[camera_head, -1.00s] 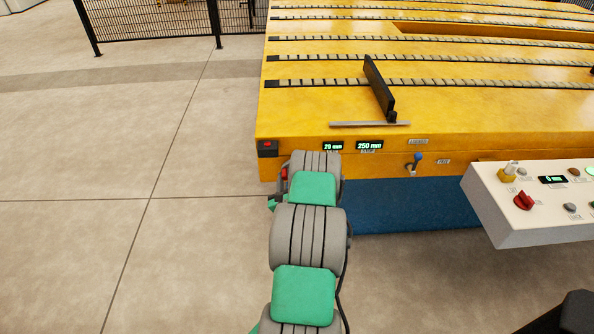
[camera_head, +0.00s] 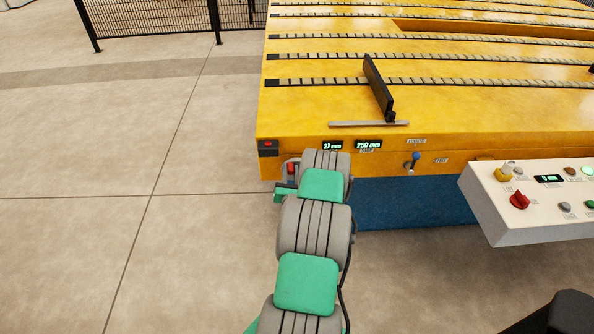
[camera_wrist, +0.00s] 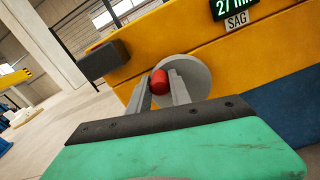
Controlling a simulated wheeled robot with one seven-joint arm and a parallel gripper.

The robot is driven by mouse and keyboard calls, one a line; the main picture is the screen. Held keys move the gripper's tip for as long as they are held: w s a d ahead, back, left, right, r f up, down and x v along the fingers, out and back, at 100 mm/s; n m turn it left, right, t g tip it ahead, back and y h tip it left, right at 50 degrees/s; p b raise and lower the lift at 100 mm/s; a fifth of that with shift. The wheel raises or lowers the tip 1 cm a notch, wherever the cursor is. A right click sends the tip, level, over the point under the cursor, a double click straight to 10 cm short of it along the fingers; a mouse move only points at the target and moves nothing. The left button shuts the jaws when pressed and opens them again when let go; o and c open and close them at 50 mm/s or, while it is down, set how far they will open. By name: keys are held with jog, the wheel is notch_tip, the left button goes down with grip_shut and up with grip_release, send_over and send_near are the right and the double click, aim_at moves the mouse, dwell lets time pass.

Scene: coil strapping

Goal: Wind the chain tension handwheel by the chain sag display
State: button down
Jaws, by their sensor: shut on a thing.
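The chain tension handwheel (camera_wrist: 197,72) shows in the wrist view as a round grey disc on the yellow machine's front, with a red knob (camera_wrist: 159,82) on it. My gripper (camera_wrist: 162,84) is shut on the red knob, one grey finger on each side. The sag display (camera_wrist: 233,10) reads 27 mm above a SAG label. In the head view the display (camera_head: 332,146) sits on the machine's front edge, left of one reading 250 mm. The red knob (camera_head: 291,168) shows left of my arm, which hides most of the wheel.
The yellow machine bed (camera_head: 330,110) with chain rows fills the back. A blue-tipped lever (camera_head: 415,160) is to the right of my arm. A white control panel (camera_head: 515,225) juts out at right. The floor at left is clear, up to a black fence (camera_head: 160,22).

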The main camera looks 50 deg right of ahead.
jog(key=shift+s+d+r+m, duration=0.3)
jog(key=shift+d+r+m, duration=0.05)
jog(key=shift+m, duration=0.65)
jog(key=shift+s+f+m, duration=0.1)
jog(key=shift+m, duration=0.5)
jog(key=shift+d, duration=0.1)
jog(key=m, duration=0.2)
jog(key=s+d+m, duration=0.1)
jog(key=m, duration=0.1)
jog(key=shift+s+m, duration=0.15)
jog(key=shift+m, duration=0.25)
jog(key=m, duration=0.3)
jog(key=s+d+m, duration=0.1)
jog(key=shift+s+f+m, duration=0.1)
jog(key=shift+f+m, duration=0.2)
jog(key=shift+m, duration=0.1)
jog(key=c, duration=1.1)
grip_release()
